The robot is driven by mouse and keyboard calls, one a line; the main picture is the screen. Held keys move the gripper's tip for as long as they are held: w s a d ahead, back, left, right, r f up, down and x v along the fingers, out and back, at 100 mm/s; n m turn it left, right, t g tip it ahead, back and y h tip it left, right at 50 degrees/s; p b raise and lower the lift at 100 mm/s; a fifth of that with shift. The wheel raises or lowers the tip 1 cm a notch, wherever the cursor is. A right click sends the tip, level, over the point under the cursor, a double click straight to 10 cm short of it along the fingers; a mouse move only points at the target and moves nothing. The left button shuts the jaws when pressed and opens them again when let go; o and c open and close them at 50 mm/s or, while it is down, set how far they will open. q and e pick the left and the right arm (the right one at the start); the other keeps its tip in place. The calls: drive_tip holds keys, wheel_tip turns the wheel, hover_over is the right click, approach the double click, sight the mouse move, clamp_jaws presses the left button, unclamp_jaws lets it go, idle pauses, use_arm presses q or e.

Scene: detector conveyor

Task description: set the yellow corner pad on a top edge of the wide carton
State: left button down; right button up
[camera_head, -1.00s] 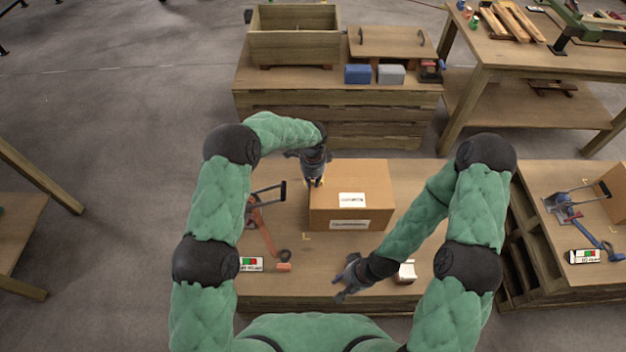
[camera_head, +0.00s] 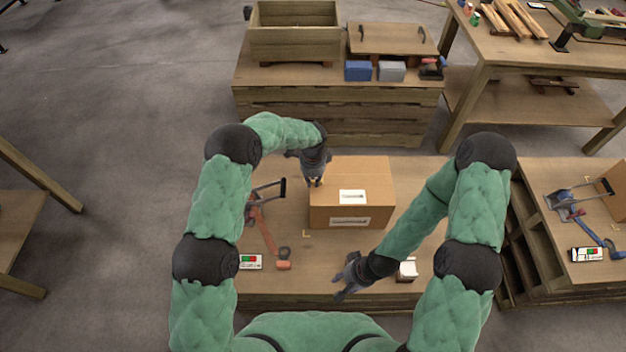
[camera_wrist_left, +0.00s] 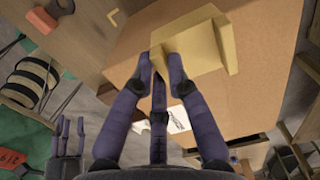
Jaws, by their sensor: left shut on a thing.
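The wide carton (camera_head: 376,178) is a closed brown box with white labels, standing on the near bench. My left gripper (camera_head: 314,184) is at the carton's left top edge. In the left wrist view its fingers (camera_wrist_left: 165,75) are shut on the yellow corner pad (camera_wrist_left: 208,48), an angled piece with flat faces. The pad lies over the carton's brown surface (camera_wrist_left: 275,55) in that view; I cannot tell whether it touches the edge. In the head view the pad is mostly hidden by the gripper. My right gripper (camera_head: 343,279) is low over the bench in front of the carton; its fingers are too small to read.
An orange-handled tool (camera_head: 265,235) and a small labelled device (camera_head: 250,262) lie left of the carton. A small white item (camera_head: 407,270) is beside my right forearm. A wooden crate (camera_head: 295,40) and blue box (camera_head: 358,71) stand on the back bench.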

use_arm(q)
drive_tip(key=shift+f, duration=0.45)
drive_tip(key=c, duration=1.1)
unclamp_jaws()
drive_tip(key=shift+c, duration=0.2)
wheel_tip(320, 180, up, 12)
drive_tip(key=shift+f, duration=0.1)
